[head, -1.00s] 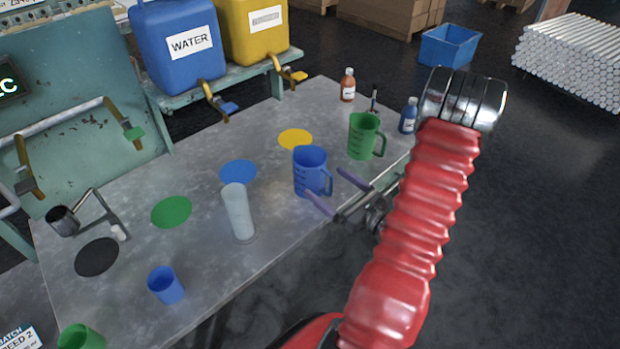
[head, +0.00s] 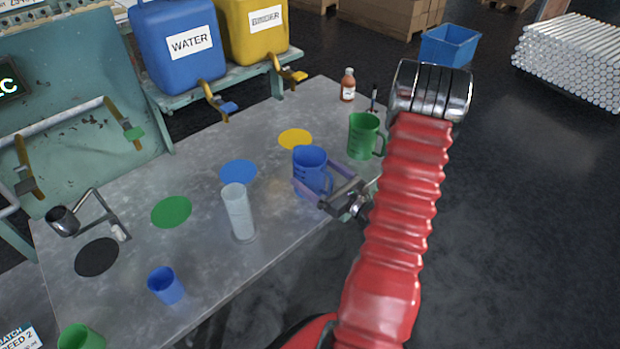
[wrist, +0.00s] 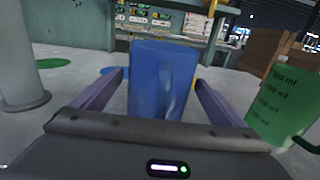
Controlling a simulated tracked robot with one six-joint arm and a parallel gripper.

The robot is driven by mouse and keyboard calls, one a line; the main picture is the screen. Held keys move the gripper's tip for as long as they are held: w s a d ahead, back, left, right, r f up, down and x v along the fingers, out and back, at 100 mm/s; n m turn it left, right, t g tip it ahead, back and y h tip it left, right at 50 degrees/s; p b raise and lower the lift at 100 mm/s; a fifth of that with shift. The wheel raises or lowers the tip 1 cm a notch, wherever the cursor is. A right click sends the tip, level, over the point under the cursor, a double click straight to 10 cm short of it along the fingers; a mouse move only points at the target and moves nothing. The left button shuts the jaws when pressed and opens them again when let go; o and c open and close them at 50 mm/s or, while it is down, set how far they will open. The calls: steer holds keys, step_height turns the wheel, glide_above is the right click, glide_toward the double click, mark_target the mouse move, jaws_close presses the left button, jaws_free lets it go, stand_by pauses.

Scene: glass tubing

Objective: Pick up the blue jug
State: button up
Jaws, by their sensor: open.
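The blue jug (head: 309,163) stands upright on the metal table, near its front edge. My gripper (head: 312,184) is open, with one finger on each side of the jug's body. In the wrist view the blue jug (wrist: 160,82) stands between the two purple fingers of my gripper (wrist: 160,92), its handle facing me. Gaps show between fingers and jug there. In the head view the gripper partly hides the jug's lower part and handle.
A green jug (head: 362,136) stands close on the right, and a clear cylinder (head: 238,212) on the left. A small blue cup (head: 165,285) is nearer the front. Flat coloured discs lie on the table, including a blue one (head: 238,172).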

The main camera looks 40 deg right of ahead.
steer(key=shift+w, duration=1)
steer(key=shift+c, duration=0.6)
steer(key=c, duration=1)
steer(key=shift+r, duration=5)
